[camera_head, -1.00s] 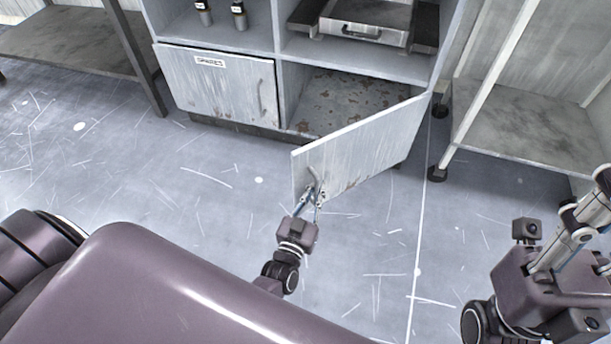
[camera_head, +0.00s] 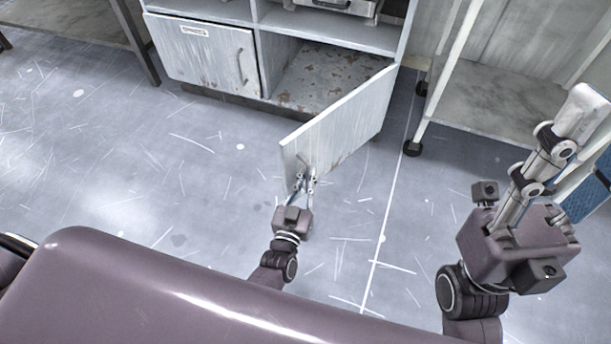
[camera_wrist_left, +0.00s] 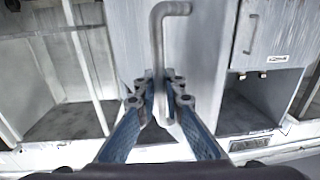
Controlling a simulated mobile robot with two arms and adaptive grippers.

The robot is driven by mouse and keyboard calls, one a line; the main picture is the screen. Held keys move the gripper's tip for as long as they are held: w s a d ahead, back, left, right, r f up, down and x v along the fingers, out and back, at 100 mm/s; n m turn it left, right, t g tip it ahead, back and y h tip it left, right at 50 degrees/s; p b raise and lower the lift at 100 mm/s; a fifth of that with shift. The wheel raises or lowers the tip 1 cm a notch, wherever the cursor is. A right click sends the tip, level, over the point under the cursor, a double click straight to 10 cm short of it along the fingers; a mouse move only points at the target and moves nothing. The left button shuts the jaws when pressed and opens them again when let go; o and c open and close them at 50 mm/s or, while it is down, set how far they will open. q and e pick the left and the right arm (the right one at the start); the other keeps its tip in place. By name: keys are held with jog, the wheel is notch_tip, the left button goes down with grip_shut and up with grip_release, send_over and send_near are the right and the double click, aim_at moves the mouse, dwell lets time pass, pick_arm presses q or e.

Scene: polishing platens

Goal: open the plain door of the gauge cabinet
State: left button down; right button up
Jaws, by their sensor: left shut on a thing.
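The plain door (camera_head: 345,125) of the gauge cabinet (camera_head: 330,30) stands well open, hinged at its right and swung out toward me. Its handle (camera_wrist_left: 158,50) is a grey bent bar near the free edge. My left gripper (camera_head: 306,181) is shut on this handle; in the left wrist view the bar passes between the fingertips (camera_wrist_left: 160,88). The compartment behind the door (camera_head: 322,78) shows a rust-spotted floor and looks empty. My right gripper (camera_head: 598,135) is raised at the right, clear of the cabinet, its fingers apart and partly cut off by the frame edge.
A labelled door (camera_head: 205,52) at the cabinet's left is closed. A metal case (camera_head: 345,6) sits on the shelf above. A wheeled rack (camera_head: 490,100) stands to the right and a table (camera_head: 70,30) to the left. The floor (camera_head: 150,160) in front is clear.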

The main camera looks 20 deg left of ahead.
pick_arm(q)
jog(key=c, duration=2)
grip_release()
jog(key=shift+c, duration=0.2)
jog(key=s, duration=1.2)
jog(key=shift+c, duration=0.6)
